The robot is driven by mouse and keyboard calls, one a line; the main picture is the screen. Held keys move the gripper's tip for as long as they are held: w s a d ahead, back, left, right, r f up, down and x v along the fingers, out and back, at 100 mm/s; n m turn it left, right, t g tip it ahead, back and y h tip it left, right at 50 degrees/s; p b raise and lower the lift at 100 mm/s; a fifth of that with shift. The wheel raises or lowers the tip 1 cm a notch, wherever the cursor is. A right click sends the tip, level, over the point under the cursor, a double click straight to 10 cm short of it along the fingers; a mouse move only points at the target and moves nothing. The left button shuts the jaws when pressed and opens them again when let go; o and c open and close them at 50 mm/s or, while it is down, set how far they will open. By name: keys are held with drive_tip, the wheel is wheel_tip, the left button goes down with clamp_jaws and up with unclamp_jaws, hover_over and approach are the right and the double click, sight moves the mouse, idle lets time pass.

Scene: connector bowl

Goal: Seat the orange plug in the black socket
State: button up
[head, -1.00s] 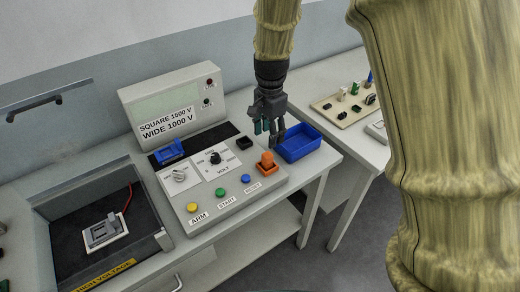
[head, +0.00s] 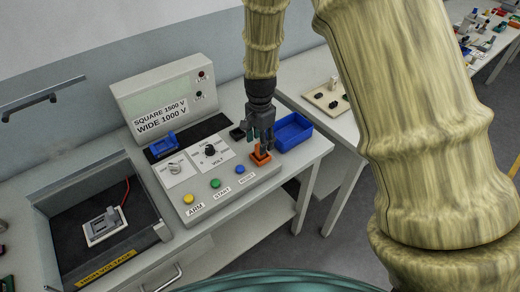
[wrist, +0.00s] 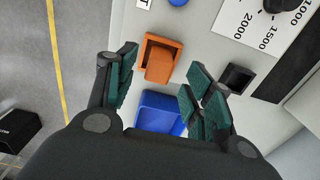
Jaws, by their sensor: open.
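The orange plug (wrist: 159,67) stands in an orange square holder (wrist: 174,43) on the sloped console top. In the head view the plug is mostly hidden behind my gripper, and the holder (head: 261,159) shows below the fingers. The black socket (wrist: 237,78) is a square with a dark opening, just right of my right finger in the wrist view. In the head view it lies left of my gripper (head: 80,0) at the console's back edge (head: 237,133). My gripper (wrist: 163,78) is open, its fingers apart on either side of the plug's line, holding nothing.
A blue bin (head: 308,131) stands close beside the holder. A blue part (head: 163,145), dials and push buttons (head: 215,183) are on the console. An upright panel (head: 170,97) stands behind. A dark open bay (head: 75,235) lies left.

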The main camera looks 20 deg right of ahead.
drive_tip(key=shift+f+p, duration=0.5)
drive_tip(key=shift+f, duration=0.95)
drive_tip(key=shift+s, duration=0.1)
drive_tip(key=shift+c, duration=0.2)
drive_tip(key=c, duration=1.1)
